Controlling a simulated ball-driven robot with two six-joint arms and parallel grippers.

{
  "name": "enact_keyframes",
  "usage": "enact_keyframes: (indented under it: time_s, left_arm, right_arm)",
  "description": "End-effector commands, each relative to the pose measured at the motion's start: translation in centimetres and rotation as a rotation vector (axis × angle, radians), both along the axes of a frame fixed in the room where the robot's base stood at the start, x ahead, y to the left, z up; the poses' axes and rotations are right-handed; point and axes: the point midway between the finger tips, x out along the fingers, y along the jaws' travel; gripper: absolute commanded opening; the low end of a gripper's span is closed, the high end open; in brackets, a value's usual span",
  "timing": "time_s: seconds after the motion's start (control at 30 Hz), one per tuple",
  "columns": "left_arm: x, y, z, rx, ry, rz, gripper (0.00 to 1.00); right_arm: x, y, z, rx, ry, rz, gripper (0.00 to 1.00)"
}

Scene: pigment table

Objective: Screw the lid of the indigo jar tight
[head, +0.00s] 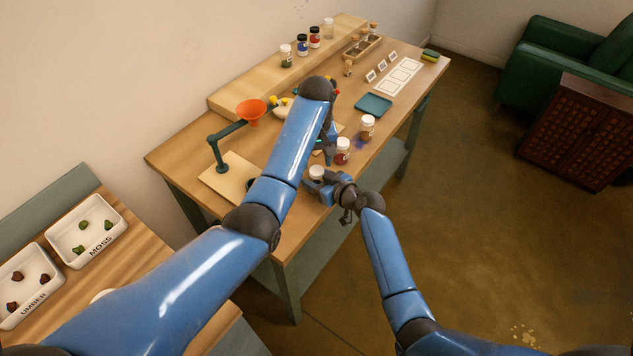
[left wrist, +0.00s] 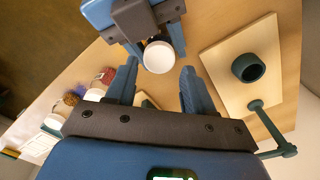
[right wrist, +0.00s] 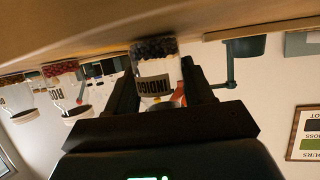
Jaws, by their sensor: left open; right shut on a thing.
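The indigo jar (right wrist: 154,75) stands between the fingers of my right gripper (head: 322,190), which is shut on it; its INDIGO label and dark contents show in the right wrist view. Its white round top, which looks like the lid (left wrist: 158,57), faces my left wrist camera. In the head view the jar (head: 316,172) is partly hidden by my right gripper. My left gripper (head: 325,154) is open, with its two fingers pointing toward the lid, one to each side in its own view. I cannot tell how far the lid is turned.
A red jar (head: 343,151) and a brown jar (head: 367,127) stand close by on the table. A teal tray (head: 373,104) lies farther back. More jars (head: 302,44) stand on the raised shelf.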

Motion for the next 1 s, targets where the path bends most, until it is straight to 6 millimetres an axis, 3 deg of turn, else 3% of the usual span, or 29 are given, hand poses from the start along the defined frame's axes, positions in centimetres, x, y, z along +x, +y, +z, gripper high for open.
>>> enact_keyframes:
  time_s: [0.3,0.67,1.0]
  left_arm:
    - [0.0,0.0,-2.9,0.001,0.001,0.0,0.53]
    - [0.0,0.0,-3.2,0.0,0.0,0.0,0.53]
    - [0.0,0.0,-3.2,0.001,0.0,0.0,0.06]
  right_arm:
    - [0.0,0.0,-0.1,-0.001,0.001,0.0,0.0]
    - [0.0,0.0,-0.1,-0.001,0.001,0.0,0.0]
    - [0.0,-0.1,-0.1,-0.001,0.0,-0.001,0.0]
